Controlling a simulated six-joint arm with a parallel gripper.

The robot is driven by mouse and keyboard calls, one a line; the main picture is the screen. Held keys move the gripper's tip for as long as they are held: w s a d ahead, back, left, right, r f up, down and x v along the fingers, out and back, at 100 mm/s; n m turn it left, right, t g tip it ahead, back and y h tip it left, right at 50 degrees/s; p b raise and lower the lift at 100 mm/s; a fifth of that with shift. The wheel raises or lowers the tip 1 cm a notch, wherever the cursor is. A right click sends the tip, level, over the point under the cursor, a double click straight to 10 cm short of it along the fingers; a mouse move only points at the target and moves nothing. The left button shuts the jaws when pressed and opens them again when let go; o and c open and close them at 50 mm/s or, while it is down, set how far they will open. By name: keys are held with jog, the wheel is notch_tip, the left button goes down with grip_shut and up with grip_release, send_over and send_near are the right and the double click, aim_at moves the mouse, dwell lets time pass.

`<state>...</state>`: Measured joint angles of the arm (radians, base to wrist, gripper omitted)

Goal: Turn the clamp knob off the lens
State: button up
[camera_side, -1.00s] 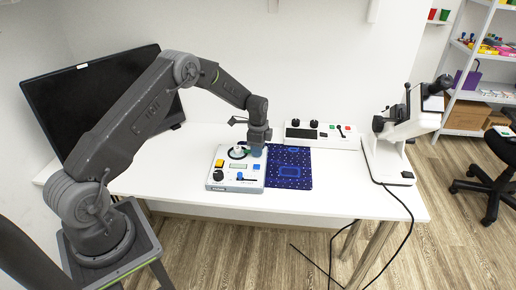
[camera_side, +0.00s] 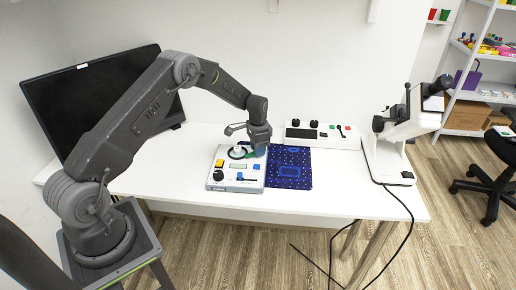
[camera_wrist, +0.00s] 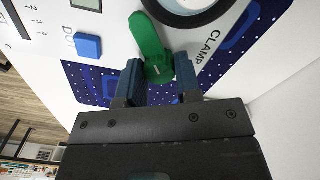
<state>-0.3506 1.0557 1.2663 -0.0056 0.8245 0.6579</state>
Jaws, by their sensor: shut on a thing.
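The green clamp knob (camera_wrist: 148,38) is a lever in the wrist view, with its rounded end between my two blue fingers. My gripper (camera_wrist: 158,78) is shut on that end. The knob's narrow arm points up the picture, along the left edge of the lens's dark ring (camera_wrist: 198,18); I cannot tell whether it touches or overlaps the ring. The word CLAMP is printed right of the knob. In the side view, my gripper (camera_side: 260,150) is down at the right rear of the white instrument box (camera_side: 222,186), and it mostly hides the knob. The lens (camera_side: 237,153) lies left of it.
A blue button (camera_wrist: 88,46) sits left of the knob. A dark blue patterned mat (camera_side: 290,170) lies right of the box. A white control panel (camera_side: 320,134) stands behind the mat, a white microscope-like device (camera_side: 395,145) at right, and a black monitor (camera_side: 60,100) at left.

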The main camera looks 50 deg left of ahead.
jog(key=n, duration=0.5)
jog(key=shift+n, duration=0.3)
jog(key=n, duration=0.4)
jog(key=shift+n, duration=0.4)
jog(key=o, duration=0.9)
notch_tip(320, 180, up, 14)
jog(key=shift+a+f, duration=0.1)
jog(key=shift+a, duration=0.05)
